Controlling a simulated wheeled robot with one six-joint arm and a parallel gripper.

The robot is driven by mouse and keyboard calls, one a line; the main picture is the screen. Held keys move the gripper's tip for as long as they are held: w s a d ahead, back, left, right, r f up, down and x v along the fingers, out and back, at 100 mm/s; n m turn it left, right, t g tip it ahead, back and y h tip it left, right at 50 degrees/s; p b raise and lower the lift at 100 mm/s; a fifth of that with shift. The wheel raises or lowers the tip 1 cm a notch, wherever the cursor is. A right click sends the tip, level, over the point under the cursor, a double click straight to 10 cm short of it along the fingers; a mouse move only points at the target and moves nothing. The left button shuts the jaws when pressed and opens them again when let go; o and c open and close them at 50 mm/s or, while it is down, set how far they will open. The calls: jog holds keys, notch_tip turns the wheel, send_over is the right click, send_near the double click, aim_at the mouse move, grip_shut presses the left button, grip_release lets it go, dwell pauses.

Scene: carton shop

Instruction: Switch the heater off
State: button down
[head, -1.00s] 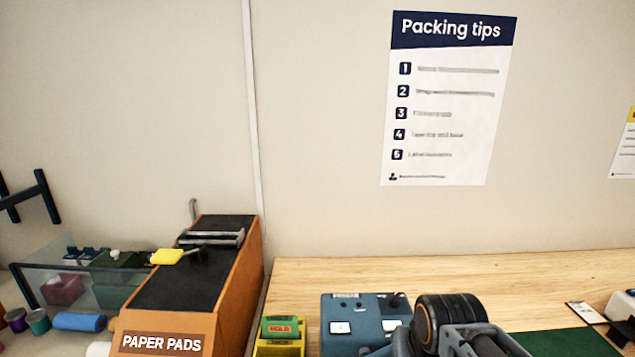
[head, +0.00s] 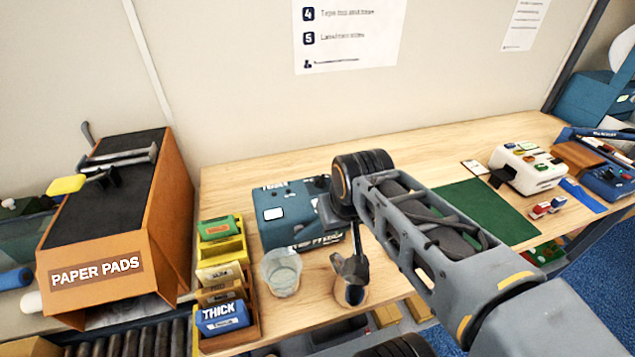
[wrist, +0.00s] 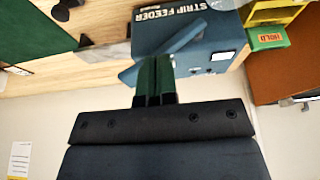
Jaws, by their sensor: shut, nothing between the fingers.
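A blue box marked STRIP FEEDER (wrist: 188,25) stands on the bench and also shows in the head view (head: 285,222). A pale switch plate (head: 273,213) is on its top. It also shows in the wrist view (wrist: 221,56). I can read no heater label, so I cannot tell which control is the heater's. My gripper (wrist: 155,62) is shut and empty, its dark green fingertips in front of the feeder in the wrist view. I cannot tell whether they touch it. In the head view my arm hides the feeder's right side, and my fingertips are not clear.
A green mat (head: 490,212) and a white device (head: 527,168) lie right. The back bench is clear.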

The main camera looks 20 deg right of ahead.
jog(key=w+d+r+g+b, duration=0.2)
jog(key=w+r+g+b, duration=0.2)
jog(key=w, duration=1.1)
jog(key=shift+d+r+b, duration=0.2)
jog(key=shift+r+b, duration=1.45)
jog(key=shift+r, duration=0.05)
notch_tip(320, 180, down, 14)
jog(key=b, duration=0.2)
jog(key=shift+b, duration=0.35)
